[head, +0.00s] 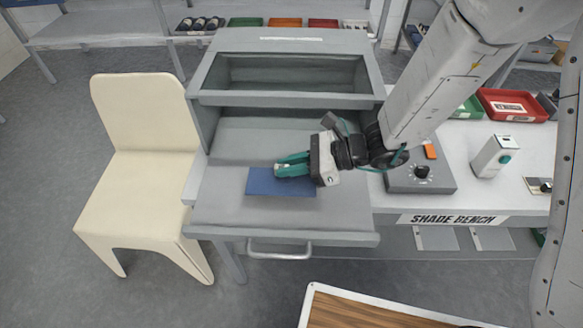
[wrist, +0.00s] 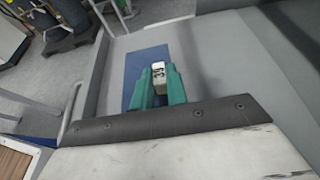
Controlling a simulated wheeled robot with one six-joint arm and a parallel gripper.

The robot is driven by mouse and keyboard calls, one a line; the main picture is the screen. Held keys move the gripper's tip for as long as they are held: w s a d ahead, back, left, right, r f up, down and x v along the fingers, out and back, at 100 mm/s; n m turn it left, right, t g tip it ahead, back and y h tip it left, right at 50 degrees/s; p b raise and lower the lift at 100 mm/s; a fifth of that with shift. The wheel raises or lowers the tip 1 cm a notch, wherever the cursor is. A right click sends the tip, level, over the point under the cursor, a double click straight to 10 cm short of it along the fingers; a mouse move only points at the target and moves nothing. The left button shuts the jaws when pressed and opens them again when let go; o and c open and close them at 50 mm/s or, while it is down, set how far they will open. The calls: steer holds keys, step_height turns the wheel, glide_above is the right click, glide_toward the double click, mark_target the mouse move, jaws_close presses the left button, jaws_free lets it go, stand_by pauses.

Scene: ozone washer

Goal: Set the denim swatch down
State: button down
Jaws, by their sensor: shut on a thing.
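The denim swatch (head: 264,186) is a flat blue rectangle at the front of the grey washer cabinet's floor (head: 225,210). In the wrist view the swatch (wrist: 133,66) lies flat beyond and under my fingers. My gripper (head: 282,168) has green fingers and is over the swatch's upper right part. In the wrist view my gripper (wrist: 158,86) is shut on a pale block marked 39 (wrist: 158,74), which seems to belong to the swatch. I cannot tell whether the swatch touches the floor or hangs just above it.
A cream chair (head: 140,150) stands to the left. A control box with a knob (head: 420,178) and a white device (head: 492,156) sit on the shade bench (head: 465,190) to the right. A handle (head: 280,252) juts out in front. Grey floor around the swatch is clear.

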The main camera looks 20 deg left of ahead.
steer(key=shift+f, duration=1.7)
steer(key=c, duration=1.4)
jaws_free()
steer(key=shift+f, duration=0.1)
steer(key=shift+d+r, duration=0.1)
steer(key=shift+r, duration=0.1)
steer(key=v, duration=1.1)
steer(key=shift+w+d+r, duration=0.1)
steer(key=shift+d, duration=0.3)
